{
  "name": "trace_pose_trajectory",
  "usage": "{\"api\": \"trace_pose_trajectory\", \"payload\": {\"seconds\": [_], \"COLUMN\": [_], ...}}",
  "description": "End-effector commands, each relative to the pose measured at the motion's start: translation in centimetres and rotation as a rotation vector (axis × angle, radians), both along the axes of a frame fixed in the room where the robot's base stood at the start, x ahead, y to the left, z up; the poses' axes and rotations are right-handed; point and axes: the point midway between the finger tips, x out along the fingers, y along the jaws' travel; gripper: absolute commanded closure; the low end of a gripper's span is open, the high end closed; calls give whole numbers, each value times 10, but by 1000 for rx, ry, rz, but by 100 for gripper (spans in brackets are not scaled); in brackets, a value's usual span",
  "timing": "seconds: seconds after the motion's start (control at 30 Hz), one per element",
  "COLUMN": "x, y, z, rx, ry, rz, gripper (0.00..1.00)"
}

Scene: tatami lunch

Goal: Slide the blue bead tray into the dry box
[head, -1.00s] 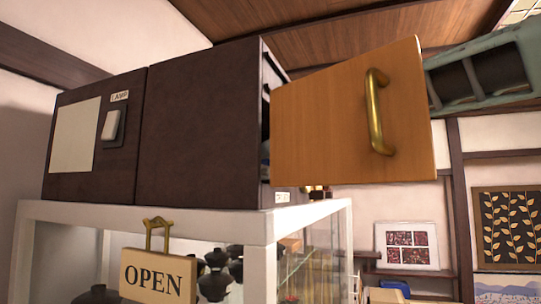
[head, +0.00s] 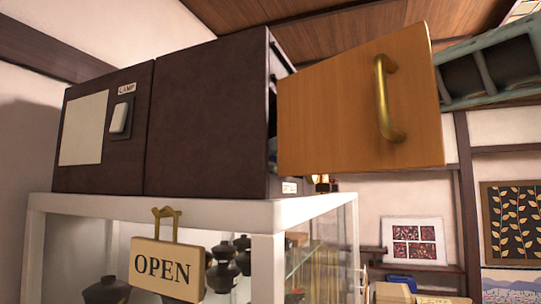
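A dark brown box (head: 207,125), which seems to be the dry box, sits on top of a white-framed glass case. Its wooden door (head: 355,110) with a brass handle (head: 386,100) stands open at its right end and hides most of the opening. Only a narrow strip of the inside shows, with a small bluish patch too hidden to tell. A small blue thing (head: 402,281) lies low at the right, in the background; I cannot tell whether it is the bead tray. My gripper is not in view.
The glass case (head: 225,207) holds dark lidded pots (head: 222,265). An OPEN sign (head: 165,268) hangs on its front. A lamp switch (head: 120,117) is on the left panel. A teal frame (head: 490,65) of unclear kind shows behind the door at upper right.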

Motion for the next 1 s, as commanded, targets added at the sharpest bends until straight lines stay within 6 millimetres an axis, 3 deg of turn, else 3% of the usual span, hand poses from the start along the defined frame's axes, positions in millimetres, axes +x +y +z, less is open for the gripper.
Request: {"api": "trace_pose_trajectory", "payload": {"seconds": [0.1,0.13,0.2,0.67,0.83,1.0], "x": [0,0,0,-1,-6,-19], "y": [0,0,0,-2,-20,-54], "z": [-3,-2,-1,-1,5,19], "rx": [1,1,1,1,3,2], "ry": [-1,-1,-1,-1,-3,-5], "rz": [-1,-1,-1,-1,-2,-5], "gripper": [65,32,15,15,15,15]}}
